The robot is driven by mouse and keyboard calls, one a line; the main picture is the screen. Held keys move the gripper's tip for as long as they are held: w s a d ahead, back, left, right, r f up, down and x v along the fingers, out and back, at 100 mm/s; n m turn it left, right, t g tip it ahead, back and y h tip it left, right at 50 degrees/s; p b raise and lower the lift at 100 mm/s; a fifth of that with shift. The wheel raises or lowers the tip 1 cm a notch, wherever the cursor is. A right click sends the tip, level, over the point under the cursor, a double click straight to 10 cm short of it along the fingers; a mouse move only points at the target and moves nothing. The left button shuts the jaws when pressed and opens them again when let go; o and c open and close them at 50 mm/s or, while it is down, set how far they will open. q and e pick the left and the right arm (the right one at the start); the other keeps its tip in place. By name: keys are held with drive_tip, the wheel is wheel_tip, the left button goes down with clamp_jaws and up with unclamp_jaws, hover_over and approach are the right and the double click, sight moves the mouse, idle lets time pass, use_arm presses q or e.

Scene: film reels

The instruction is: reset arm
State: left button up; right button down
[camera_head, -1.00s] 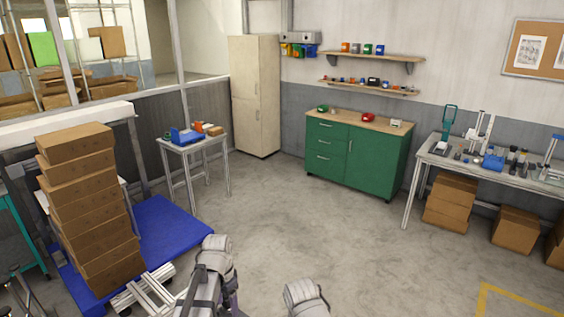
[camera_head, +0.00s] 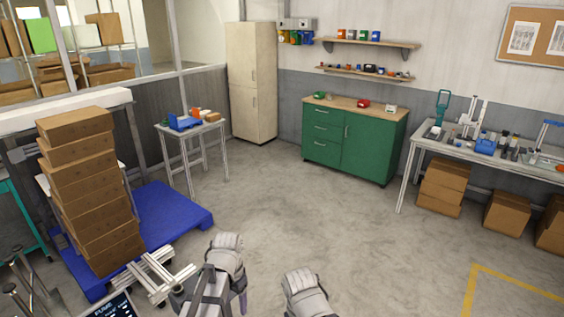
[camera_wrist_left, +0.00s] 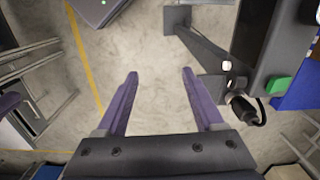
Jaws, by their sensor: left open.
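My left gripper shows in the left wrist view (camera_wrist_left: 160,74) with its two purple fingers apart and nothing between them. Bare grey floor lies beyond the fingertips. My right arm shows only as a pale grey link at the bottom, right of the left arm. My right gripper is out of the picture.
Stacked cardboard boxes (camera_head: 88,190) stand on a blue pallet (camera_head: 180,215) at left. A pale metal frame (camera_head: 155,272) and a dark sign (camera_head: 112,306) are near my left arm. A green cabinet (camera_head: 370,150) and workbench (camera_head: 480,158) stand farther off. The middle floor is clear.

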use_arm(q)
drive_tip(key=s+d+f+n+y+b, duration=0.1)
drive_tip(key=s+d+f+n+b, duration=0.2)
drive_tip(key=s+d+f+b, duration=0.4)
drive_tip(key=s+f+b, duration=0.3)
drive_tip(key=s+f, duration=0.1)
drive_tip(key=shift+s+d, duration=0.35)
drive_tip(key=shift+s, duration=0.05)
idle(1.1)
